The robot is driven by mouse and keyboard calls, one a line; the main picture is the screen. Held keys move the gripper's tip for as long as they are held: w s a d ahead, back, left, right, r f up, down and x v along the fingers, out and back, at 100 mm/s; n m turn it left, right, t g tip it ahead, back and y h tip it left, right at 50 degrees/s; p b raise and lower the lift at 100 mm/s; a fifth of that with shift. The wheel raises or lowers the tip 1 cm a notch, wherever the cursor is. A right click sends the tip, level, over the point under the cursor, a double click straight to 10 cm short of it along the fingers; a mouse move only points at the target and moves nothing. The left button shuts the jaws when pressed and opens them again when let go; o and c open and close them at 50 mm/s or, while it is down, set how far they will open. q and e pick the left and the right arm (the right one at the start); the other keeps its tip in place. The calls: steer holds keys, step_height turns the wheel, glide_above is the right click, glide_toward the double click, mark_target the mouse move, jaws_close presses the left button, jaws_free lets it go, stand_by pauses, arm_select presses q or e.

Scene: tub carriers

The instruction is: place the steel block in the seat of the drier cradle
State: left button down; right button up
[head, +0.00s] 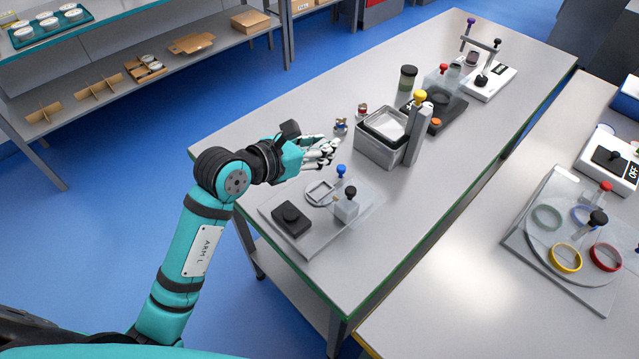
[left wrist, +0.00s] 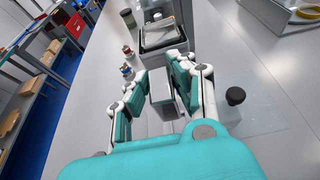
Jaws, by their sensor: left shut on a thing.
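My left gripper (head: 326,151) is above the near part of the middle table. In the left wrist view its two fingers (left wrist: 162,88) are closed on a grey block with a pale top edge, which I take as the steel block (left wrist: 161,90). In the head view the fingers mostly hide it. Below and in front of the gripper, a clear base carries a square metal frame on a round plate, probably the cradle's seat (head: 320,193). The frame looks empty. My right gripper is not in view.
On that base stand a black unit (head: 291,219), a black-knobbed grey post (head: 347,206) and a blue knob (head: 341,171). The right table holds a disc with coloured rings (head: 566,257).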

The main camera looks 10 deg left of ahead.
arm_select(q)
step_height(320, 180, down, 6)
steer(key=shift+r, duration=0.25)
step_height(320, 180, down, 4)
steer(key=shift+f+p, duration=0.15)
steer(key=shift+p, duration=0.2)
steer(key=shift+f, duration=0.2)
steer(key=c, duration=1.1)
jaws_free()
steer(key=shift+r, duration=0.15)
